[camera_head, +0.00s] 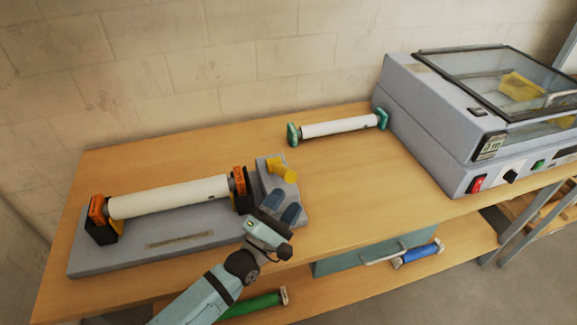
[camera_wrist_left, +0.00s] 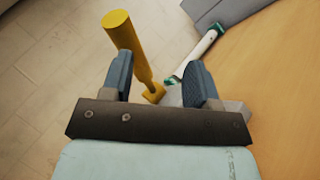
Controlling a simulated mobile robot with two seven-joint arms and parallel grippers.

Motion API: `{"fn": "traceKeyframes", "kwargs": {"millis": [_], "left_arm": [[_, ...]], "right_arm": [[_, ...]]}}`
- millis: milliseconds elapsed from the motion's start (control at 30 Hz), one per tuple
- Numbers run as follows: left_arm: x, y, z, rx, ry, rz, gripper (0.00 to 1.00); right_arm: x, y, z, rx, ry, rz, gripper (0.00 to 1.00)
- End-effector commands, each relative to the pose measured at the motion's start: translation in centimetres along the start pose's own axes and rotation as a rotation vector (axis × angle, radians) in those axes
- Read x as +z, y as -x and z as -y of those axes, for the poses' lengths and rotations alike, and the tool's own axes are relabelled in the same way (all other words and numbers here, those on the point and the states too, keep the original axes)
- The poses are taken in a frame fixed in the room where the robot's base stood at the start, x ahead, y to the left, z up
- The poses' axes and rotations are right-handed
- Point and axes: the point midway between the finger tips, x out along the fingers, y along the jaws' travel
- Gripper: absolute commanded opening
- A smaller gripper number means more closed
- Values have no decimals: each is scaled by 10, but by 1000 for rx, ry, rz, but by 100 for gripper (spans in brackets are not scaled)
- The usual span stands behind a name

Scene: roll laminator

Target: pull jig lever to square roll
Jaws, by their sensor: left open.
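The jig (camera_head: 185,238) is a grey plate at the left of the bench. A white roll (camera_head: 168,196) lies across it between orange and black end supports (camera_head: 97,212). The yellow lever (camera_head: 283,172) stands on a grey block at the jig's right end. In the left wrist view the lever (camera_wrist_left: 130,48) rises from its yellow foot, between and beyond my fingers. My left gripper (camera_head: 277,208) is open and empty, just in front of the lever; its fingers (camera_wrist_left: 160,80) show apart. Whether they touch the lever I cannot tell. My right gripper is not in view.
A second white roll with green ends (camera_head: 338,127) lies at the back of the bench. The grey laminator (camera_head: 440,120) stands at the right. The bench top (camera_head: 345,200) is clear between jig and laminator. Green and blue rolls (camera_head: 418,255) lie on the lower shelf.

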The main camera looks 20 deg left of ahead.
Motion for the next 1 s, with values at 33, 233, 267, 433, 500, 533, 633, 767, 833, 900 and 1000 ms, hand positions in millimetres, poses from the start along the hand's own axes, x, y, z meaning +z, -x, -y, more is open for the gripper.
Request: {"fn": "traceKeyframes", "kwargs": {"millis": [33,233,267,433,500,533,633,767,833,900,1000], "left_arm": [[-4,-4,-2,67,95,13,55],[-15,-6,-14,247,347,62,55],[-16,-6,-15,259,365,67,55],[-16,-17,-22,284,395,76,55],[-15,-28,-25,284,395,76,55],[-15,-32,-27,283,395,76,55],[-15,-48,-31,283,394,75,55],[-15,-65,-36,281,392,75,55],[-16,-71,-37,281,392,75,55],[-16,-75,-38,281,392,75,55],[-16,-77,-38,280,392,75,55]], "right_arm": [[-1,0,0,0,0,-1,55],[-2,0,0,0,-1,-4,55],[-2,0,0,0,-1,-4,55],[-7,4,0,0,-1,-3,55],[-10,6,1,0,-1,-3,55],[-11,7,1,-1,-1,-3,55],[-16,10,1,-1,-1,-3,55],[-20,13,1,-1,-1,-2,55],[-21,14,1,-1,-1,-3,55],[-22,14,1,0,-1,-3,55],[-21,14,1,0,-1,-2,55]]}}
